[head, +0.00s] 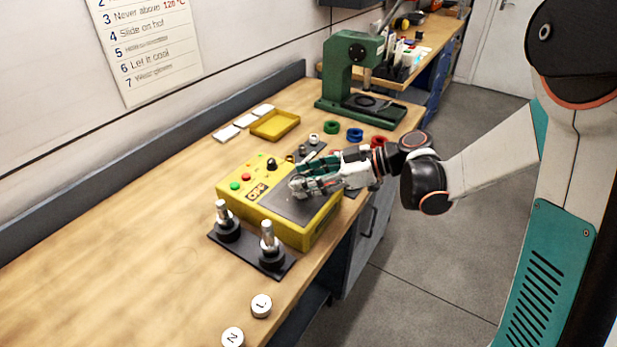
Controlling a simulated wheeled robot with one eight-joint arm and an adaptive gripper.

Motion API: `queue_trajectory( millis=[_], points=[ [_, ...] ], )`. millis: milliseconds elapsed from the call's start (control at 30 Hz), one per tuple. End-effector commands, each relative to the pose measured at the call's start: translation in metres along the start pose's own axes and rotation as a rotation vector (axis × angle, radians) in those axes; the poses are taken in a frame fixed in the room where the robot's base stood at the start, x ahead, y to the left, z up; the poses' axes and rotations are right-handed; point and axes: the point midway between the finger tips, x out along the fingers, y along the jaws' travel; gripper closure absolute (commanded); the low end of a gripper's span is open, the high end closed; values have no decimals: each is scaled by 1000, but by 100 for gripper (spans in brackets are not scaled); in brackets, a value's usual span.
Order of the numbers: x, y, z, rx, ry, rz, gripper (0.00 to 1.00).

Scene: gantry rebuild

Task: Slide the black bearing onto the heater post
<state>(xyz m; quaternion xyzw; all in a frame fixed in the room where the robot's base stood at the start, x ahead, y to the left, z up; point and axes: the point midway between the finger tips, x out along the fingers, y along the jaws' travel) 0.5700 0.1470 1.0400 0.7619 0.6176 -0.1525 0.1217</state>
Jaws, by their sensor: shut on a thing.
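My gripper (304,186) is over the dark top plate (287,208) of the yellow heater box (292,236). Its fingers are shut on a small greyish round part (297,187). It is too small to tell if this is the black bearing, or if it touches the plate. I cannot make out a heater post on the plate; my gripper covers part of it. Two upright silver posts with black collars, a left post (222,211) and a right post (268,236), stand on a dark base plate (283,272) in front of the heater.
A green press (349,75) stands at the back. A yellow tray (275,125), a green ring (331,127) and a blue ring (355,134) lie behind the heater. Two numbered white discs, one here (261,305), lie near the front. The table's left part is clear.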

Motion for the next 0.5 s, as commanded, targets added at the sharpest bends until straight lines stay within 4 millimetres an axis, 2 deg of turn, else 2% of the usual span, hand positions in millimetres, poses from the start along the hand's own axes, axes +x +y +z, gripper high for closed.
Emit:
queue_trajectory(
  millis=[500],
  points=[
    [6, 0, 14, 0, 0, 0, 85]
  ],
)
